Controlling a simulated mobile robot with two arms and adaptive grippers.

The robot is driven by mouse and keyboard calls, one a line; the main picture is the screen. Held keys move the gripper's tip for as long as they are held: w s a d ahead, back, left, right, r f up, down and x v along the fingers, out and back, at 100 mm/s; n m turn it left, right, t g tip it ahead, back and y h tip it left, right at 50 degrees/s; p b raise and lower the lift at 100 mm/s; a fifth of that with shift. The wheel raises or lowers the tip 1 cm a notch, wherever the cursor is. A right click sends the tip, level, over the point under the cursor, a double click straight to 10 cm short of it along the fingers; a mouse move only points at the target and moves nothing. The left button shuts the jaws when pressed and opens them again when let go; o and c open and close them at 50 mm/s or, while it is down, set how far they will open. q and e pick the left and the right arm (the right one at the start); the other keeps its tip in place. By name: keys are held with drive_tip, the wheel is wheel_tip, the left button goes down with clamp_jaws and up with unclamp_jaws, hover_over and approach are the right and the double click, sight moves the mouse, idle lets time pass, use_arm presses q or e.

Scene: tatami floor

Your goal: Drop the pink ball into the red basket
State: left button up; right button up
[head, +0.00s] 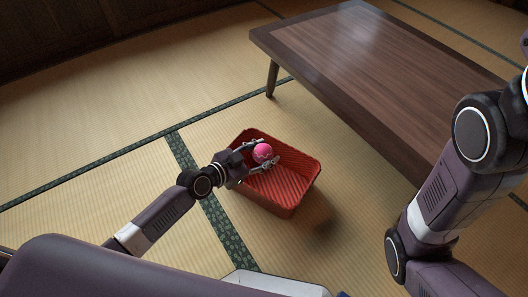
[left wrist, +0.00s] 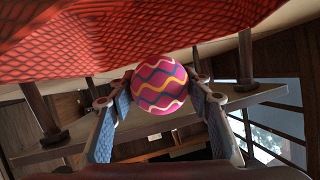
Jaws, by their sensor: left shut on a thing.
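The pink ball (head: 262,152) has wavy stripes; in the left wrist view the ball (left wrist: 160,84) sits between the two fingers. My left gripper (head: 263,158) is shut on it and holds it over the red basket (head: 298,203). How far the ball is above the basket's floor I cannot tell. The basket is open-topped and rectangular, standing on the tatami. The left wrist view shows its red mesh (left wrist: 130,30) across the top, and my left gripper (left wrist: 160,100) with a finger on each side of the ball. My right arm shows at the right, its gripper out of view.
A low dark wooden table (head: 380,60) stands behind and to the right of the basket. The tatami floor (head: 110,130) with green patterned borders is clear to the left and behind the basket.

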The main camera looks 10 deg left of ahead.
sight(264, 160)
use_arm(q)
wheel_tip(264, 160, down, 3)
drive_tip(key=shift+r+b, duration=0.15)
drive_tip(key=shift+b, duration=0.75)
drive_tip(key=shift+f+b, duration=0.6)
drive_tip(key=shift+f, duration=0.1)
drive_tip(key=o, duration=1.1)
drive_tip(key=shift+o, duration=0.2)
drive_tip(key=v, duration=1.2)
